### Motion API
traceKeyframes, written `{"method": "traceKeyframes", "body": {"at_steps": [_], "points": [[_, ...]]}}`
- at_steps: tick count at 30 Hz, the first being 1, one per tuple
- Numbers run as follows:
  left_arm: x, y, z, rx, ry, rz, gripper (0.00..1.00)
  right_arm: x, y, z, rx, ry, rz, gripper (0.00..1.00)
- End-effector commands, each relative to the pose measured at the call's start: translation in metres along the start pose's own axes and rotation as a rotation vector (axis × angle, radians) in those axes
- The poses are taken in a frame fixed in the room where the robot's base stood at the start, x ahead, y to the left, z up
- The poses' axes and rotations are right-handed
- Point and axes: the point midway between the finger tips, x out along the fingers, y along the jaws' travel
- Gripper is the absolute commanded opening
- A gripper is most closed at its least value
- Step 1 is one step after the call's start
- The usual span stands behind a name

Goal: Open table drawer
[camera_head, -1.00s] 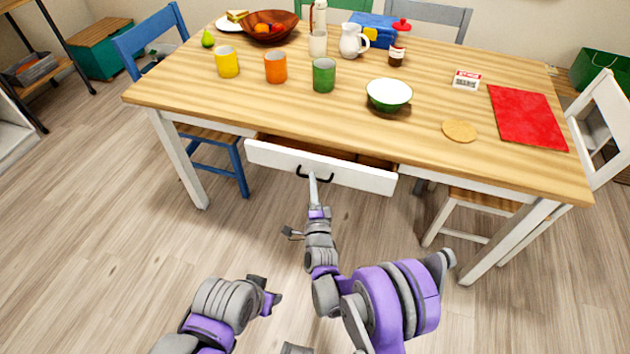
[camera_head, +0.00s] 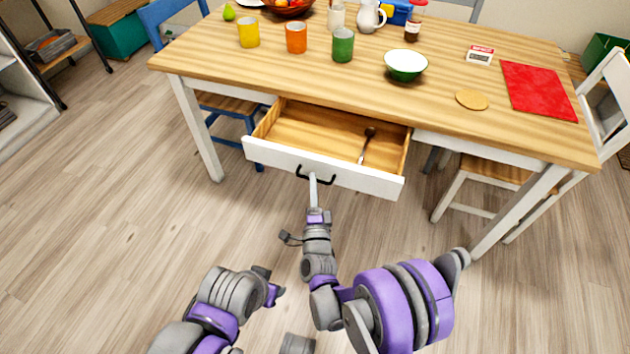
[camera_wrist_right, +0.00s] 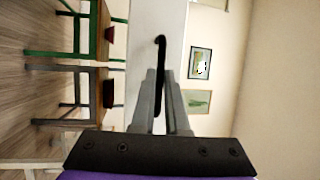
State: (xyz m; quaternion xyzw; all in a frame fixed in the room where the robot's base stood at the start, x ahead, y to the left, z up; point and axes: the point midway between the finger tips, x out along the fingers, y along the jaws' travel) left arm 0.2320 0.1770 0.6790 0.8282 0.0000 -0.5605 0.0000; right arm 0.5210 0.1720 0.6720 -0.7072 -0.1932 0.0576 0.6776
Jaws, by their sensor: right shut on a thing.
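The table drawer (camera_head: 330,170) stands pulled well out from under the wooden table (camera_head: 330,85). It has a white front and a wooden inside, where a dark spoon-like utensil (camera_head: 366,145) lies at the right. My right gripper (camera_head: 313,180) is shut on the black drawer handle (camera_head: 328,181) at the middle of the front. In the right wrist view the handle (camera_wrist_right: 160,45) runs between the two grey fingers (camera_wrist_right: 160,95), against the white drawer front (camera_wrist_right: 152,18). My left gripper (camera_head: 272,285) is low, apart from the drawer; its fingers are too unclear to judge.
Cups, a green bowl (camera_head: 405,65), a round coaster (camera_head: 471,100) and a red mat (camera_head: 538,90) are on the tabletop. A blue chair (camera_head: 225,105) is left of the drawer and a white chair (camera_head: 490,190) right. The floor before the drawer is otherwise clear.

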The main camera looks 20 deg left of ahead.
Motion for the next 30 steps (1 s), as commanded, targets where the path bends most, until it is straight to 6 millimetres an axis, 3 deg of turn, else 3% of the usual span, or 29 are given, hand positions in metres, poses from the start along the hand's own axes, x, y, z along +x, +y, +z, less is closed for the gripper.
{"method": "traceKeyframes", "body": {"at_steps": [9,10,15,30], "points": [[0.0,0.0,0.0,0.0,0.0,0.0,0.5,-0.0005,-0.0002,0.0007,0.0,-0.001,0.0,0.0],[0.0,0.0,0.0,0.0,0.0,0.0,0.5,-0.0005,-0.0002,0.0006,0.0,-0.001,0.0,0.14],[0.0,0.0,0.0001,0.0,0.0,0.0,0.5,-0.0004,-0.0001,0.0006,0.0,-0.001,0.0,0.42],[0.0023,0.0,0.0006,0.0,-0.001,0.0,0.5,-0.0004,0.0016,0.0002,0.0,0.0,0.0,0.42]]}}
